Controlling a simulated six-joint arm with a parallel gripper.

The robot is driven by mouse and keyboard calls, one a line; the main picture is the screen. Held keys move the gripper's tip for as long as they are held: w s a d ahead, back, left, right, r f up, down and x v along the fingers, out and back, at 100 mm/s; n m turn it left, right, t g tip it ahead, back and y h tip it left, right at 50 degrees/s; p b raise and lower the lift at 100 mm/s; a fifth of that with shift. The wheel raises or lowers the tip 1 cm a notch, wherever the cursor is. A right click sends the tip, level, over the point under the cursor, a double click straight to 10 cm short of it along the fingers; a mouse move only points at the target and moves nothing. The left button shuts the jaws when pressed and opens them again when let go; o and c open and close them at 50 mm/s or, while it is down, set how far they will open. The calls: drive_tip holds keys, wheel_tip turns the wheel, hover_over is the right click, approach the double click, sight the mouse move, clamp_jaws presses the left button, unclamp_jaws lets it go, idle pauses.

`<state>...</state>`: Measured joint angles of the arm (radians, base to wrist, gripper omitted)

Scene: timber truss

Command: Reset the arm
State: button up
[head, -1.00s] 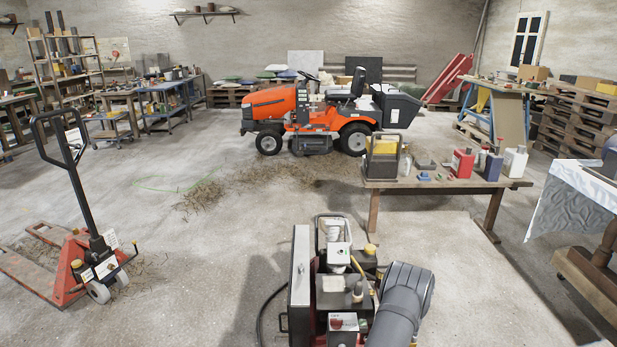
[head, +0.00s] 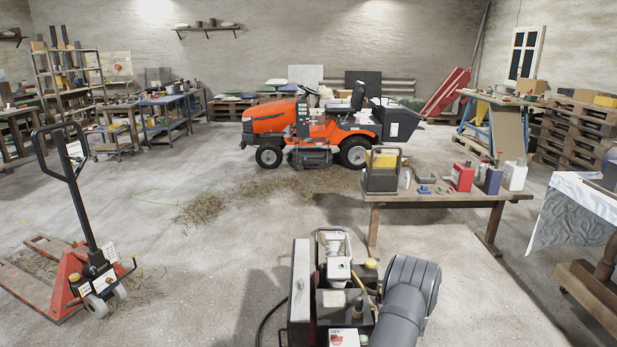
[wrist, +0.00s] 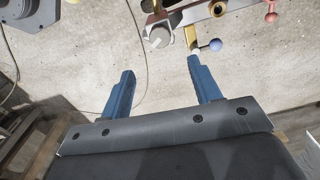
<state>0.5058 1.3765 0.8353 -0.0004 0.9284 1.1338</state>
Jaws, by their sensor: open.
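My gripper (wrist: 160,92) shows in the wrist view with its two blue fingers apart and nothing between them. It hangs over the bare concrete floor. Beyond the fingertips, at the top of the wrist view, is a metal bracket (wrist: 190,18) with a blue ball knob, a red one and a yellow part; I cannot tell what it belongs to. In the head view my grey arm link (head: 405,305) shows at the bottom centre, and the gripper itself is out of that view.
A wooden table (head: 420,197) with a tool carrier and bottles stands ahead to the right. An orange mower (head: 325,128) stands behind it. A red pallet jack (head: 85,275) is at the left. A cloth-covered table (head: 570,212) is at the right.

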wheel_tip(320, 180, down, 12)
drive_tip(key=n, duration=0.3)
drive_tip(key=shift+n, duration=0.4)
drive_tip(key=n, duration=0.7)
drive_tip(key=shift+s+n, duration=0.1)
drive_tip(key=shift+n, duration=0.3)
drive_tip(key=n, duration=0.4)
idle(0.9)
